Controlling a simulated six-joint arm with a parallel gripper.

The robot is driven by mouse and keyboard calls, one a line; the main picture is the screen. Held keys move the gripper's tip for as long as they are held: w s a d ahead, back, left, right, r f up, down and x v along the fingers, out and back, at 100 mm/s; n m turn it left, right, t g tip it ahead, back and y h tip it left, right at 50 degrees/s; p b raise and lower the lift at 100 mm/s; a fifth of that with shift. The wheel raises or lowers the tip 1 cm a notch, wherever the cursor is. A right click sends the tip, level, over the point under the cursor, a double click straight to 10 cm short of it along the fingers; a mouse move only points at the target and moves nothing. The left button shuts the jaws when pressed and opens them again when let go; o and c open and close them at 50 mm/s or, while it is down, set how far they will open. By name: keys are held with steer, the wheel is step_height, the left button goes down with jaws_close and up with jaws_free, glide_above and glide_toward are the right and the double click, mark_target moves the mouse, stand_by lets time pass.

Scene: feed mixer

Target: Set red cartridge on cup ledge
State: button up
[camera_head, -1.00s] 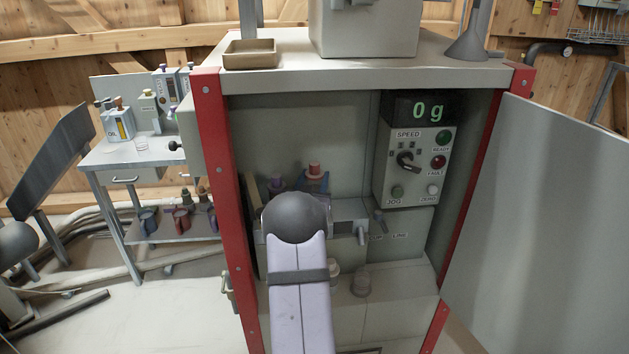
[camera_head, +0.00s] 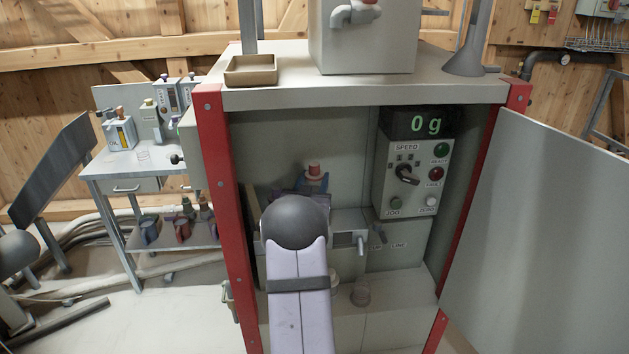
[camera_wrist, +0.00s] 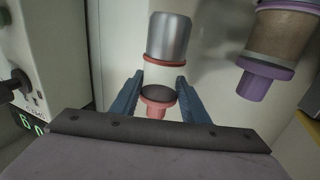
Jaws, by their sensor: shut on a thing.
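The red cartridge (camera_wrist: 168,38) has a metal body, a red band, a pale section and a red cap. My gripper (camera_wrist: 160,76) has its blue fingers closed on either side of its pale section. In the head view the cartridge's red cap (camera_head: 315,169) shows upright above the blue fingers, behind my arm's dark round joint. Whether its base touches anything is hidden. My arm hides part of this shelf.
A purple-capped cartridge (camera_wrist: 258,83) stands close beside the held one in the wrist view. A metal box with a spout (camera_head: 350,240) sits above the shelf. The control panel (camera_head: 410,165) is to the right, and the open door (camera_head: 545,230) stands outside right.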

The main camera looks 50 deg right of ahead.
steer(key=s+d+f+m+g+b, duration=0.1)
steer(key=s+f+b, duration=0.25)
steer(key=s, duration=0.35)
steer(key=s+d+f+b, duration=0.1)
steer(key=s+f+b, duration=0.1)
steer(key=s+b, duration=0.4)
steer(key=s+d+f+m+g+b, duration=0.15)
steer(key=s+b, duration=0.25)
steer(key=s, duration=0.5)
steer(key=s+d+f+m+g+h+b, duration=0.1)
steer(key=s+d+f+g+b, duration=0.1)
steer(key=s+d+f+b, duration=0.2)
steer(key=s+d+f+m+g+h+b, duration=0.1)
steer(key=s+d+f+g+b, duration=0.1)
steer(key=d+f+b, duration=0.3)
step_height(320, 180, down, 4)
steer(key=s+b, duration=0.1)
steer(key=b, duration=0.2)
steer(key=shift+s, duration=0.35)
steer(key=shift+g, duration=0.25)
steer(key=shift+d+f+b, duration=0.1)
steer(key=shift+f+b, duration=1.3)
steer(key=shift+f, duration=3.65)
